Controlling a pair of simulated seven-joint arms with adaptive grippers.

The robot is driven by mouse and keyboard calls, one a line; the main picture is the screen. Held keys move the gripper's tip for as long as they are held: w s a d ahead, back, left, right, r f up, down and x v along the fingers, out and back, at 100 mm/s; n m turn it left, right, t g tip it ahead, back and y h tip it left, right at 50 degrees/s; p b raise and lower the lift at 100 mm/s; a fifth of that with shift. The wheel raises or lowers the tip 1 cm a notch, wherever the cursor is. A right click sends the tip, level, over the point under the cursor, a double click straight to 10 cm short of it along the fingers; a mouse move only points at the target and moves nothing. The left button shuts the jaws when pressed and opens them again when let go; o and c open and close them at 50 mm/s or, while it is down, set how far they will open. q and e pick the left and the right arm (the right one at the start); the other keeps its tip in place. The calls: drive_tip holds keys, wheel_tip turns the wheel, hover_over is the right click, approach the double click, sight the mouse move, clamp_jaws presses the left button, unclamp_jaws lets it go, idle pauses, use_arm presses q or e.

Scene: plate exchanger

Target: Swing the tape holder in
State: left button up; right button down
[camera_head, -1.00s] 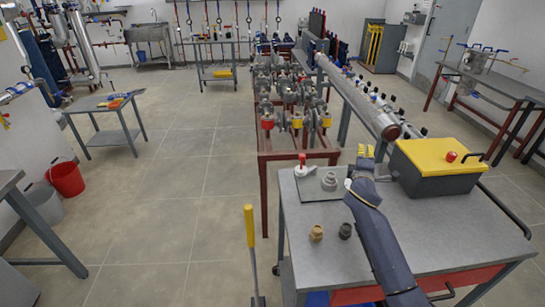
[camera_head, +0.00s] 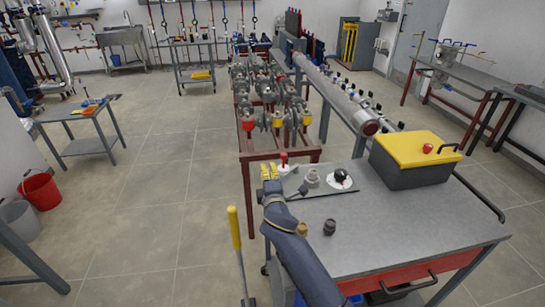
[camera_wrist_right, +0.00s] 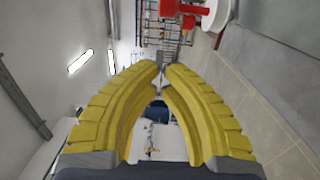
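A dark plate (camera_head: 325,190) lies on the grey bench top near its far left corner. A red-topped piece with a white base (camera_head: 284,163), a grey fitting (camera_head: 312,178) and a white disc with a black centre (camera_head: 341,180) stand on or beside it. I cannot tell for sure which is the tape holder. My right gripper (camera_head: 269,172) has yellow fingers and is at the plate's left end, beside the red-topped piece. In the right wrist view its fingertips (camera_wrist_right: 161,67) nearly meet, with nothing held between them. A red and white piece (camera_wrist_right: 215,12) shows at that view's top right. My left gripper is out of view.
A grey toolbox with a yellow lid (camera_head: 413,160) stands at the bench's right. A brown fitting (camera_head: 302,229) and a dark fitting (camera_head: 329,227) stand near my right arm. A pipe rack (camera_head: 265,110) is behind. The bench's right front is clear.

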drive_tip(key=w+d, duration=0.2)
drive_tip(key=w, duration=0.6)
idle(0.9)
drive_tip(key=shift+d, duration=0.15)
drive_tip(key=shift+s+d+n+y, duration=0.1)
drive_tip(key=shift+s+n+y, duration=0.25)
drive_tip(key=shift+y, duration=0.25)
